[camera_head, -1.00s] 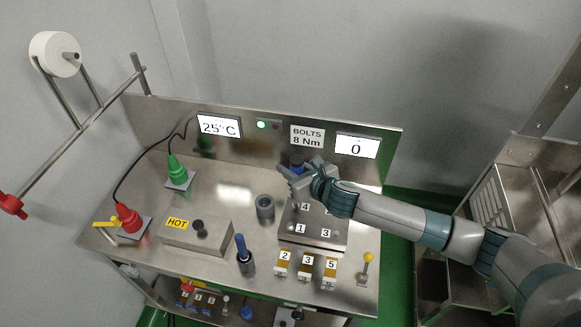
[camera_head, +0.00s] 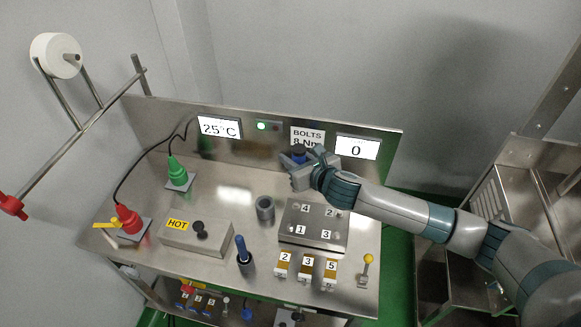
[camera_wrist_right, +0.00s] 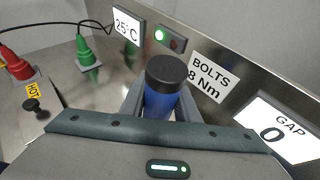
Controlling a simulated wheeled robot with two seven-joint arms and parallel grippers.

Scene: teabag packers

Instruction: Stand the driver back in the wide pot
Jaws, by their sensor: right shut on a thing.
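My right gripper (camera_head: 300,172) is shut on the driver, which has a blue body and a black cap. The driver (camera_head: 299,153) is held above the back of the bench, in front of the BOLTS 8 Nm sign. In the right wrist view the driver (camera_wrist_right: 165,88) stands between the two fingers, cap towards the camera; its lower end is hidden. The wide pot (camera_head: 265,208), a grey open cylinder, stands on the bench left of the numbered plate, apart from the gripper. No driver shows in it. My left gripper is not in view.
The numbered bolt plate (camera_head: 314,236) lies right of the pot. A narrower dark pot with a blue-handled tool (camera_head: 242,250) stands in front. The HOT box (camera_head: 190,240) is to the left. Numbered blocks (camera_head: 305,270) and a yellow-knobbed lever (camera_head: 367,268) line the front edge.

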